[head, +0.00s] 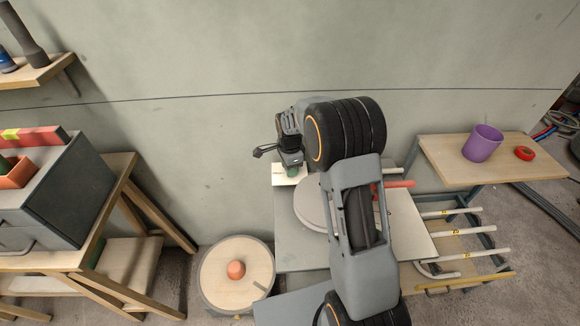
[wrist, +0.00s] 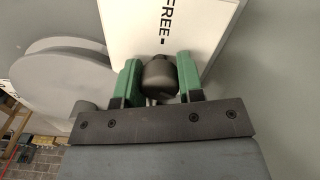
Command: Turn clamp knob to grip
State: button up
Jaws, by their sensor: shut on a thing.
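In the wrist view, the dark round clamp knob (wrist: 159,76) sits between the two green fingers of my gripper (wrist: 158,68). The gripper is shut on the knob, one finger on each side. Behind it is a white plate (wrist: 195,28) with the word FREE in black. In the head view, my gripper (head: 291,171) is at the back left of the bench, over the white plate (head: 282,181); the knob is hidden there. A pale grey reel (head: 311,204) lies beside it, partly covered by my arm, and also shows in the wrist view (wrist: 50,100).
A shelf at the right holds a purple cup (head: 482,143) and a red tape roll (head: 524,153). White conduits (head: 470,256) with yellow marks lie below it. A round drum (head: 225,291) with an orange ball (head: 236,270) stands left. A grey toolbox (head: 75,190) sits far left.

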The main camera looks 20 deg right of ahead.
jog(key=shift+m, duration=0.3)
dwell(0.4)
jog(key=o, duration=0.9)
notch_tip(320, 180, up, 14)
jog(key=shift+f+p, duration=0.1)
jog(key=shift+p, duration=0.5)
